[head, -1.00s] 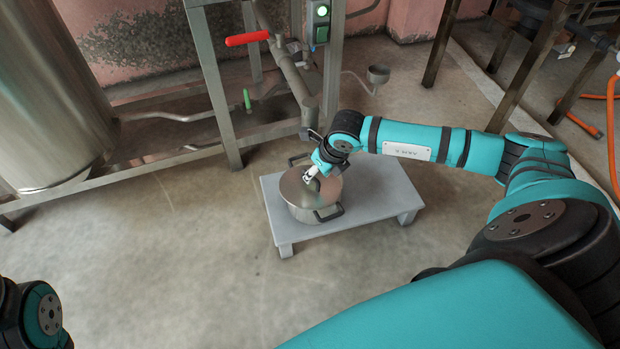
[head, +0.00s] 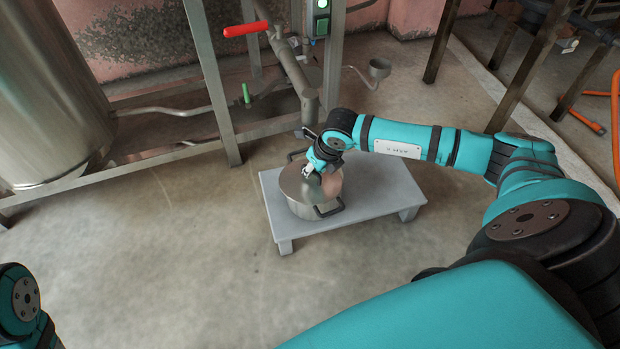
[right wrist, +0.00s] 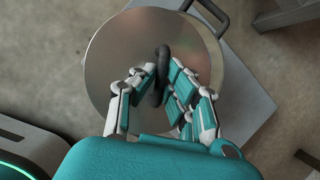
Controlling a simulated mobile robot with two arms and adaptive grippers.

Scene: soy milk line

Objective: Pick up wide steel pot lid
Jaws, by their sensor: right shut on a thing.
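The wide steel pot lid (head: 293,184) is a round, shiny disc on the steel pot (head: 301,211), which stands on a low grey bench. My right gripper (head: 313,171) is over the lid from above. In the right wrist view my right gripper (right wrist: 163,78) is shut on the dark loop handle at the middle of the lid (right wrist: 112,62). The lid looks level and sits at the pot's rim; I cannot tell whether there is a gap. Most of the pot is hidden under the lid in the wrist view. My left gripper is out of view.
The grey bench (head: 375,190) has bare room right of the pot. The pot's black side handles (head: 329,209) stick out. A steel frame (head: 213,90) with a red-handled lever (head: 246,29) stands close behind. A large steel tank (head: 50,100) is at left. The floor in front is clear.

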